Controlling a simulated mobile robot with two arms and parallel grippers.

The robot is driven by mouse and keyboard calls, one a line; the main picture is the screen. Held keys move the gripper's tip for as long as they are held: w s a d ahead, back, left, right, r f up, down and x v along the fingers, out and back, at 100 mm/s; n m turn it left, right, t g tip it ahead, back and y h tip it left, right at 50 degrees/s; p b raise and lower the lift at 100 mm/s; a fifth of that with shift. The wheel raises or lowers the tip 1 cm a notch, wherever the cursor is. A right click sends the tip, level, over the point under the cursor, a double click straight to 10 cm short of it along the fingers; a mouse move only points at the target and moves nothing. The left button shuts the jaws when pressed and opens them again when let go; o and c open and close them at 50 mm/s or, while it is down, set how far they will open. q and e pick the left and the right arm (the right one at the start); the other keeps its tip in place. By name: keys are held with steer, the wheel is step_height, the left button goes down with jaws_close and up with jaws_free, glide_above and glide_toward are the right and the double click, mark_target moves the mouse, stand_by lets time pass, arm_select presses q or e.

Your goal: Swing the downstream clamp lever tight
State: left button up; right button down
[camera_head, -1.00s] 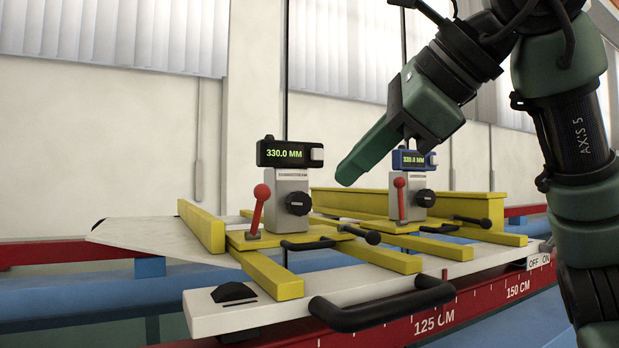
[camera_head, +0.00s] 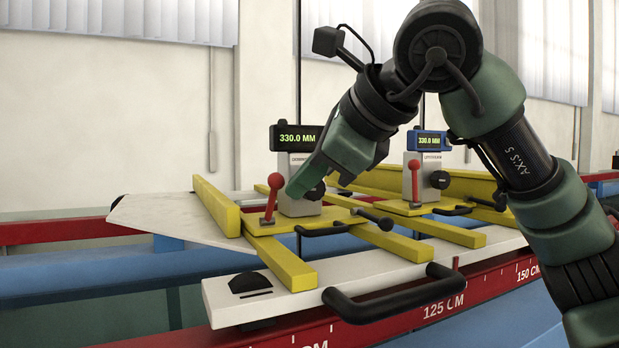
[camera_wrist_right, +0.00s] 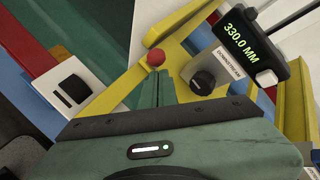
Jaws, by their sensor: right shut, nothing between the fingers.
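The downstream clamp lever (camera_head: 271,197) has a red handle with a round knob and stands nearly upright, leaning slightly right, on the left yellow carriage. Its red knob shows just beyond my fingertips in the right wrist view (camera_wrist_right: 156,57). The downstream gauge (camera_head: 297,138) behind it has a black display reading 330.0 MM. My right gripper (camera_head: 294,190) is shut and empty, its tips pointing down just right of the lever; I cannot tell whether they touch it. In the wrist view the green fingers (camera_wrist_right: 154,88) hide the lever's lower part. My left gripper is not in view.
The upstream gauge (camera_head: 431,141), with a blue display, and its own red lever (camera_head: 414,182) stand to the right. Yellow rails, black knobs and a black front handle (camera_head: 390,298) sit on the white board. A red scale rail (camera_head: 470,298) runs along the front.

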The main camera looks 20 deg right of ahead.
steer(key=shift+r, duration=0.2)
steer(key=shift+w+r, duration=0.1)
steer(key=shift+w, duration=0.05)
steer(key=w+r+p, duration=0.1)
steer(key=w+p, duration=0.1)
steer(key=w, duration=0.1)
steer(key=w+r+p, duration=0.1)
steer(key=w+p, duration=0.1)
steer(key=shift+r, duration=0.35)
stand_by(0.3)
steer(key=shift+r, duration=0.15)
stand_by(0.6)
